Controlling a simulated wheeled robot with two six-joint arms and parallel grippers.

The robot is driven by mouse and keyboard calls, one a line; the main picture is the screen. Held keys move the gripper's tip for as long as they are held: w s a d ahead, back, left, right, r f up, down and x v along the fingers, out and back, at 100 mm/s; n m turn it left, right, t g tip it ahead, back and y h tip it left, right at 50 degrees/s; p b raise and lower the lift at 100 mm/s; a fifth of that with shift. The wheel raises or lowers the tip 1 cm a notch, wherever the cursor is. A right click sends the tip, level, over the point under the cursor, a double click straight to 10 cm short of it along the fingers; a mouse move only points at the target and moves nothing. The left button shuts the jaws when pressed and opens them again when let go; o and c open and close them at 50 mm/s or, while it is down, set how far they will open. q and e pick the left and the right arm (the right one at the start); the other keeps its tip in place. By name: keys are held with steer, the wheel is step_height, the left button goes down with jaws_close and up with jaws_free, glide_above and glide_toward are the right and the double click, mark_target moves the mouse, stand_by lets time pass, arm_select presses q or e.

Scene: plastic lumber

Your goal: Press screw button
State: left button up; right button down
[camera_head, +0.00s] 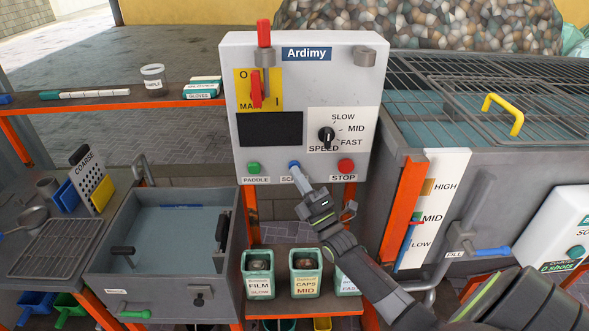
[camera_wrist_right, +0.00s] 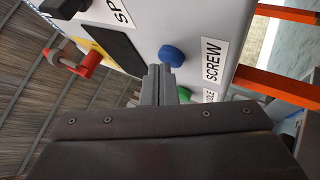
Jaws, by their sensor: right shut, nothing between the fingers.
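The control box (camera_head: 300,48) labelled "Ardimy" has a row of buttons along its lower edge. The blue screw button (camera_head: 294,164) is in the middle, its label partly covered by my right gripper. In the right wrist view the blue button (camera_wrist_right: 172,55) stands out from the panel beside the word "SCREW". My right gripper (camera_head: 296,172) is shut and empty, with its fingertips right at the button. In the wrist view the shut fingertips (camera_wrist_right: 158,70) are just beside the button's edge; I cannot tell whether they touch it. My left gripper is not in view.
The green paddle button (camera_head: 253,168) is left of the screw button and the red stop button (camera_head: 346,166) is right. A black speed knob (camera_head: 326,135) and a red-handled switch (camera_head: 257,88) sit above. Labelled green bins (camera_head: 259,286) stand on a shelf below.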

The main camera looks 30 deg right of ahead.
steer(key=shift+s, duration=0.1)
steer(key=shift+s+a+p, duration=0.45)
steer(key=shift+s+p, duration=0.1)
steer(key=shift+s, duration=0.15)
steer(key=s+a, duration=0.1)
steer(key=s+p, duration=0.1)
steer(key=s, duration=0.1)
steer(key=s+a+p, duration=0.1)
steer(key=shift+s+a, duration=0.15)
steer(key=shift+a, duration=0.2)
stand_by(0.8)
